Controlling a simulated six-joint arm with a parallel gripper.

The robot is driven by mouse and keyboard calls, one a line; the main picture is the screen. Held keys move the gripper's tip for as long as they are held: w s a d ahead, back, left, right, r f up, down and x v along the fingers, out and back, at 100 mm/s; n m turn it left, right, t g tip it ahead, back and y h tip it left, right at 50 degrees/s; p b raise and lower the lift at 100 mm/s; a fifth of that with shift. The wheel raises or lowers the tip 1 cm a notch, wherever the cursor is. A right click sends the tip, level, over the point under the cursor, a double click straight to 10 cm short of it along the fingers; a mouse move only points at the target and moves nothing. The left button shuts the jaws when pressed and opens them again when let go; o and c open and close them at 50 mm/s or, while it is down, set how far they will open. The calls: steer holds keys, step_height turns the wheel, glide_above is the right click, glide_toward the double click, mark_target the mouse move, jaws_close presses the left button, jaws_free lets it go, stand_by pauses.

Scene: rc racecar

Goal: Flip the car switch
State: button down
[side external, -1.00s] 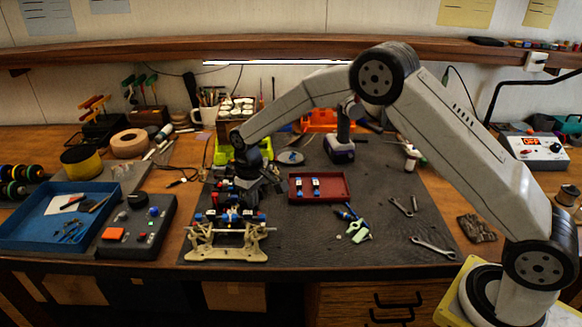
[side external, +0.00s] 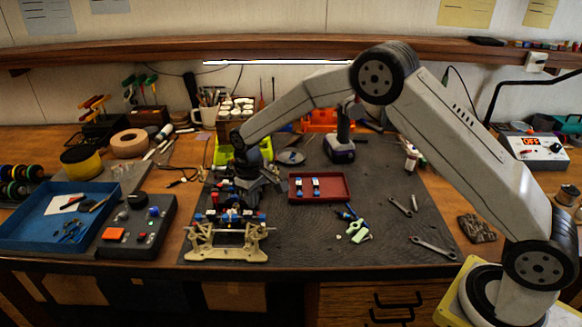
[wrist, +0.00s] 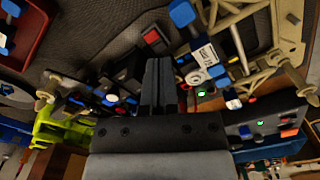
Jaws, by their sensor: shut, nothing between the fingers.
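The car is a tan chassis (side external: 228,254) with blue, red and black parts, at the front left of the dark mat. It also fills much of the wrist view, where its tan frame (wrist: 290,45) shows at the upper right. A black part with a red face (wrist: 152,36) sits on it, possibly the switch, but I cannot tell for sure. A small green light (wrist: 201,93) glows on the car. My gripper (side external: 240,205) is over the rear of the car. In the wrist view my gripper (wrist: 158,62) has its fingers together and empty, close above the car's parts; contact is unclear.
A red tray (side external: 334,187) with two blue items lies right of the car. A control box (side external: 137,227) and a blue tray (side external: 30,224) stand to the left. A drill (side external: 340,150) and green-yellow holder (side external: 222,152) are behind. Wrenches (side external: 432,246) lie right; mat between is mostly clear.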

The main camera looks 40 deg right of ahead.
mark_target(257, 214)
steer(key=shift+f, duration=1.3)
stand_by(1.3)
steer(key=shift+r, duration=3.55)
steer(key=shift+s+d+r, duration=0.25)
steer(key=shift+s, duration=0.15)
steer(key=s+d+r+m+t, duration=0.1)
steer(key=s+d, duration=0.2)
steer(key=s, duration=0.9)
steer(key=s+d+m+t, duration=0.1)
steer(key=s+d+m, duration=0.1)
steer(key=s, duration=1.1)
steer(key=shift+s+d+r+t, duration=0.15)
steer(key=shift+d+r+t, duration=0.2)
steer(key=shift+d, duration=0.45)
